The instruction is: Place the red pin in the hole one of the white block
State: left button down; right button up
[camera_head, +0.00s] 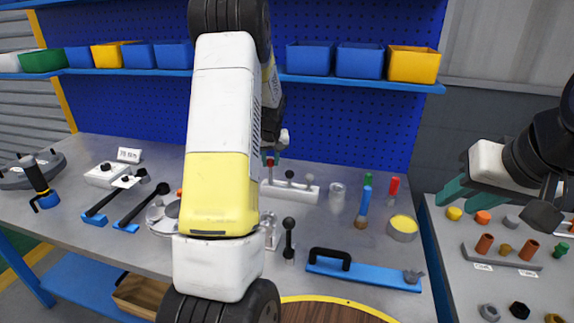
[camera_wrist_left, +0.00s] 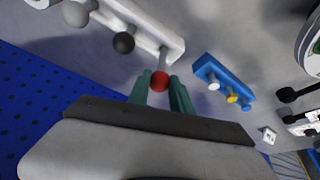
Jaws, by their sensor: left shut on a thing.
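The red pin has a round red head (camera_wrist_left: 160,81) and a thin pale shaft. My left gripper (camera_wrist_left: 161,90) is shut on it, with its green fingers either side of the head. The pin's shaft points to one end of the white block (camera_wrist_left: 150,28). I cannot tell how deep the tip sits in the hole. The white block (camera_head: 300,194) also shows in the head view, with a black-headed and a grey-headed pin standing in it. The red pin (camera_head: 270,160) is at its left end, partly hidden by my left arm. My right gripper (camera_head: 500,192) hangs at the right, its opening unclear.
A blue block (camera_wrist_left: 222,80) with white, yellow and blue pins lies near the white block in the left wrist view. In the head view, a metal cup (camera_head: 337,192), a blue brush (camera_head: 363,205) and a yellow-topped tin (camera_head: 403,227) stand to the right. A blue handled bar (camera_head: 375,273) lies in front.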

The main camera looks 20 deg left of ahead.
aim_at(271, 171)
pick_arm(q)
notch_tip(271, 171, down, 4)
jog(key=shift+r, duration=0.15)
jog(key=c, duration=1.2)
grip_release()
jog(key=shift+o, duration=0.2)
jog(key=shift+r, duration=0.1)
jog(key=s+d+r+m+h, duration=0.1)
jog(key=s+d+r, duration=0.4)
jog(key=r, duration=0.4)
jog(key=s+d+r+h, duration=0.1)
jog(key=s+d+r, duration=0.1)
jog(key=s+r, duration=0.65)
jog(key=s+d+r+m, duration=0.1)
jog(key=s+d+r, duration=0.1)
jog(key=s, duration=0.5)
jog(key=s+d+r+m+t+h, duration=0.1)
jog(key=s+d+r+m, duration=0.1)
jog(key=s+d, duration=0.3)
jog(key=s+d+r+m+t+h, duration=0.1)
jog(key=s+d, duration=0.3)
jog(key=s, duration=0.5)
jog(key=shift+r+m, duration=0.4)
